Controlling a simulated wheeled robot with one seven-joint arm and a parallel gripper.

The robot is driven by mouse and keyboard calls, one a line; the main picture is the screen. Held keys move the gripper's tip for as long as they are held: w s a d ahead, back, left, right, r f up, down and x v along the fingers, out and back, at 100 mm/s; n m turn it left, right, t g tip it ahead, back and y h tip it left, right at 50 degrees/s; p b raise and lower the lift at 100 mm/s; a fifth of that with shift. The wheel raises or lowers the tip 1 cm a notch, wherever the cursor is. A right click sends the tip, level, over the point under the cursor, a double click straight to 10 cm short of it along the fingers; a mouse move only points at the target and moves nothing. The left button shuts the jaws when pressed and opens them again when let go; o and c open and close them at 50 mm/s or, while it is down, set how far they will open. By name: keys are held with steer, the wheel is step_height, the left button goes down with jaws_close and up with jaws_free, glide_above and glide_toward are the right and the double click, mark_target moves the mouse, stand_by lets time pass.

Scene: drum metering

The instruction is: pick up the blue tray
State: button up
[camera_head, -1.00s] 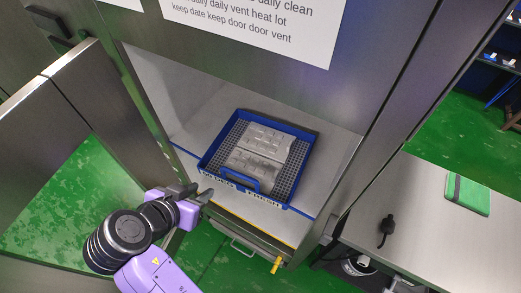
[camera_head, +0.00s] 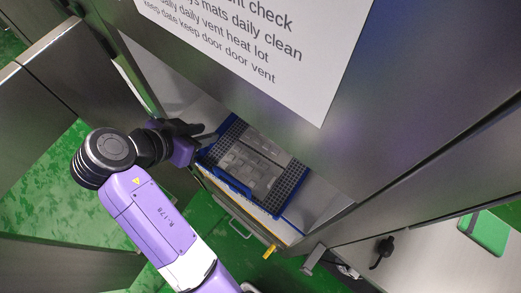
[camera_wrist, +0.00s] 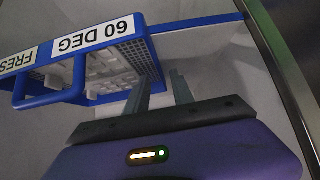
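The blue tray (camera_head: 240,193) sits inside the open metal cabinet, with a grey mesh floor and flat silvery packs (camera_head: 245,165) lying in it. In the wrist view the tray (camera_wrist: 75,72) is at the upper left, with white labels "60 DEG" and part of "FRES" on its front and a blue loop handle (camera_wrist: 45,98). My gripper (camera_head: 205,133) is at the cabinet opening, by the tray's left side.
An open metal door (camera_head: 50,45) stands at the left. The cabinet front with a white sign (camera_head: 260,40) overhangs the tray. A bench at the right carries a green book (camera_head: 485,232) and a black object (camera_head: 382,252). A yellow tag (camera_head: 270,252) hangs below the opening.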

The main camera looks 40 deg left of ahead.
mark_target(230, 131)
steer(key=shift+p+x, duration=0.8)
steer(key=shift+x, duration=1.9)
steer(key=shift+d, duration=0.1)
jaws_close()
steer(key=shift+r, duration=0.1)
